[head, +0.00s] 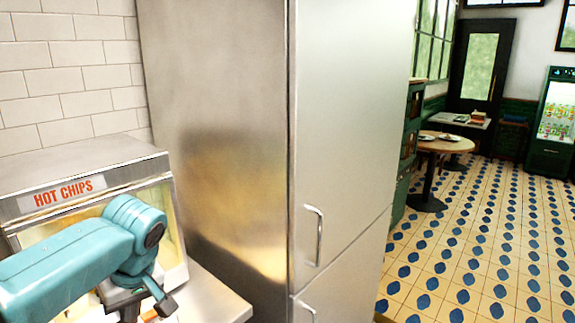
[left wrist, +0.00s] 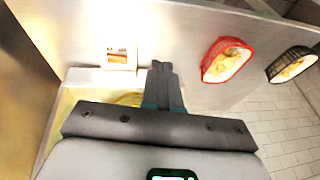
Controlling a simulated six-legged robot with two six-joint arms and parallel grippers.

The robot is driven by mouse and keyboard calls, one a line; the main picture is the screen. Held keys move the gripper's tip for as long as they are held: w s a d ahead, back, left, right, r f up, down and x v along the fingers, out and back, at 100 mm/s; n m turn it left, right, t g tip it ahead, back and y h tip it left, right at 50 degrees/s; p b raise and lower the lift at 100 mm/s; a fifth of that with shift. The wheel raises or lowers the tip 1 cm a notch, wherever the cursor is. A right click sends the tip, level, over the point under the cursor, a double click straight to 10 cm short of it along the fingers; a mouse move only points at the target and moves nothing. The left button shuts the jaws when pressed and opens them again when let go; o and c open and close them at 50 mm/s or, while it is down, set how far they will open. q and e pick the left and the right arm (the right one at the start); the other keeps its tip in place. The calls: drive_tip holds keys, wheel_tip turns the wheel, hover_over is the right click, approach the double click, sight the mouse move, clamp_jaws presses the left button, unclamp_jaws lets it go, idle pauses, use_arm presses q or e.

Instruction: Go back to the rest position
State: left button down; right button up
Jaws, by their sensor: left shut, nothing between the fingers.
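My left arm comes in from the left in the head view, teal, bent in front of the hot chips cabinet. My left gripper (head: 166,306) hangs low at the end of it, near the steel counter. In the left wrist view the dark fingers of this gripper (left wrist: 161,68) are together, with nothing between them. My right gripper is in neither view.
The hot chips cabinet (head: 85,178) stands beside the tall steel fridge (head: 225,130). The left wrist view shows a red food tray (left wrist: 226,60) and a black food tray (left wrist: 291,65). A patterned floor (head: 470,260) opens at right, with a round table (head: 444,145) further back.

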use_arm(q)
drive_tip(key=s+d+f+m+h, duration=0.15)
drive_tip(key=d+f, duration=0.25)
drive_tip(key=f, duration=0.6)
drive_tip(key=s+d+f+m+g+h, duration=0.1)
drive_tip(key=d+f+m+h, duration=0.2)
drive_tip(key=f, duration=0.6)
drive_tip(key=s+d+f+m+h, duration=0.15)
drive_tip(key=d+f, duration=0.25)
drive_tip(key=f, duration=0.6)
drive_tip(key=s+d+f, duration=0.2)
drive_tip(key=s+f, duration=0.4)
drive_tip(key=s, duration=0.2)
drive_tip(key=s+d+f+m+h, duration=0.1)
drive_tip(key=s+d+f, duration=0.1)
drive_tip(key=s+f, duration=0.4)
drive_tip(key=s, duration=0.3)
drive_tip(key=shift+d+h, duration=0.3)
drive_tip(key=shift+w, duration=0.1)
